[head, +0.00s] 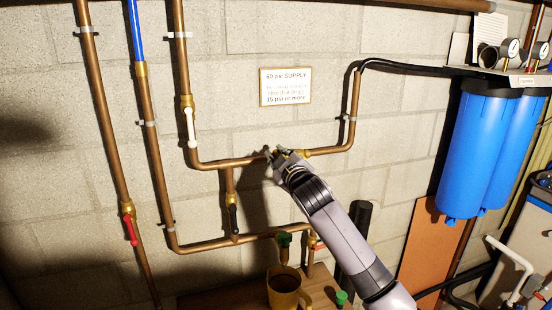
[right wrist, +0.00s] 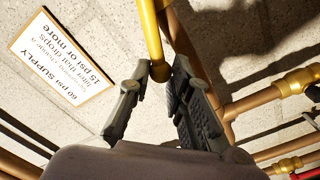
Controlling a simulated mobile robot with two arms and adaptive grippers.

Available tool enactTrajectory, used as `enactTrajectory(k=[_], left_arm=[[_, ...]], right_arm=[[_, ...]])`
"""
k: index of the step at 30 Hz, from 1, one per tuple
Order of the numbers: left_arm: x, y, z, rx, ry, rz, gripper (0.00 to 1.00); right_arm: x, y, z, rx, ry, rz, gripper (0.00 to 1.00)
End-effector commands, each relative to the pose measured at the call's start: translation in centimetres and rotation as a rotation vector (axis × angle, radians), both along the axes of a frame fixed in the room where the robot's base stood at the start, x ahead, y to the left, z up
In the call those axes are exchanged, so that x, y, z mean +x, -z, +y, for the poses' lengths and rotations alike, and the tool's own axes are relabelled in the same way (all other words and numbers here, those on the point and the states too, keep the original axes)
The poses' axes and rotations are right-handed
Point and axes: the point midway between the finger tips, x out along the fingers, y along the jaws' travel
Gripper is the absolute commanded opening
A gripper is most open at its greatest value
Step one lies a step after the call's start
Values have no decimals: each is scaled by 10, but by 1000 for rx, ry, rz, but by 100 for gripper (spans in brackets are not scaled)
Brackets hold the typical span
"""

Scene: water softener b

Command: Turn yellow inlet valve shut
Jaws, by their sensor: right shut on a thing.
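The yellow inlet valve's handle (right wrist: 152,38) shows in the right wrist view as a yellow lever reaching down from the top edge, its rounded end between my fingers. My right gripper (right wrist: 158,85) is closed around that end, one finger on each side. In the head view my right gripper (head: 276,154) is at the upper horizontal copper pipe, beside a brass fitting (head: 303,152), and hides the yellow handle. My left gripper is in neither view.
Other valves have a white handle (head: 191,127), a red handle (head: 130,229) and a black handle (head: 233,218). A paper sign (head: 285,87) is on the wall above. A yellow mug (head: 284,290) stands below. Blue filter housings (head: 475,150) hang at the right.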

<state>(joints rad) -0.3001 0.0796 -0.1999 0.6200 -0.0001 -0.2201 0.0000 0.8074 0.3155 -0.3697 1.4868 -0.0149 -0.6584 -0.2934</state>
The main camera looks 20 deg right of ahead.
Motion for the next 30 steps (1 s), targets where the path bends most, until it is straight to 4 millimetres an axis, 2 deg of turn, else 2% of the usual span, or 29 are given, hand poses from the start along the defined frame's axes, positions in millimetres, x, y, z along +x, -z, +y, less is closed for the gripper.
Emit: enactTrajectory(k=[6,20,30], left_arm=[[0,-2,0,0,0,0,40],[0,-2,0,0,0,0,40],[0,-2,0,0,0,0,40]], right_arm=[[0,-16,-8,-2,4,-3,3],[0,-19,-10,-2,4,-2,2],[1,-35,-24,-3,4,-3,2]])
